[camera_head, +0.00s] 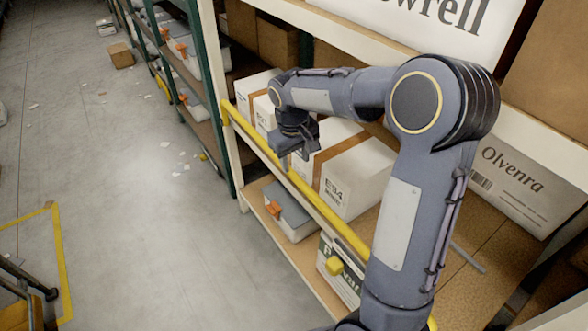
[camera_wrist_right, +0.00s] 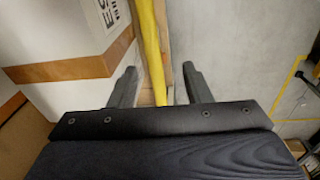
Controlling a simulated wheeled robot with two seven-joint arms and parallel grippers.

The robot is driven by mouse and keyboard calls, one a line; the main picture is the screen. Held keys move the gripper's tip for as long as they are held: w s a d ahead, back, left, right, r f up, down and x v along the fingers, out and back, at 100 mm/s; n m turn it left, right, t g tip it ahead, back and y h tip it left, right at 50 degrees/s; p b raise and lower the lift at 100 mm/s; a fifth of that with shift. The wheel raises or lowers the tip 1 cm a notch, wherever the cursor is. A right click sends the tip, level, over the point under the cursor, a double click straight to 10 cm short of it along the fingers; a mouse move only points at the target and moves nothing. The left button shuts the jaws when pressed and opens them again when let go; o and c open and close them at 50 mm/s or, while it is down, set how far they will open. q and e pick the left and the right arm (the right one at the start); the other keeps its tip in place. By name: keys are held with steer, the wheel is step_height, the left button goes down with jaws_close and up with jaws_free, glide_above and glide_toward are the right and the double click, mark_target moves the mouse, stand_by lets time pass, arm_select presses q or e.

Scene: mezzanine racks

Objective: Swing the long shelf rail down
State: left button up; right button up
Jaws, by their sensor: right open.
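The long yellow shelf rail (camera_head: 330,216) runs along the front of the rack, slanting from upper left to lower right in the head view. It also shows in the right wrist view (camera_wrist_right: 151,45), running up between the fingers. My right gripper (camera_head: 294,156) is at the rail, above its middle stretch, with jaws open. In the wrist view the two fingers of this gripper (camera_wrist_right: 160,82) stand apart, one on each side of the rail, with gaps visible. My right arm hides part of the rail's near end. My left gripper is not in view.
Behind the rail, white cartons with brown tape (camera_head: 358,178) stand on the shelf. A grey-lidded bin (camera_head: 290,212) sits on the level below. The concrete aisle (camera_head: 130,215) at left is mostly clear, with scattered scraps.

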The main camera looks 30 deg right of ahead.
mark_target(295, 175)
steer(key=shift+g+h, duration=0.3)
steer(key=shift+h, duration=0.2)
steer(key=w+f, duration=0.1)
steer(key=f, duration=0.2)
steer(key=w+d+f, duration=0.1)
steer(key=f, duration=0.2)
steer(key=w+d+f+p, duration=0.1)
steer(key=f, duration=0.3)
steer(key=shift+w, duration=0.35)
steer(key=shift+c, duration=0.4)
jaws_close()
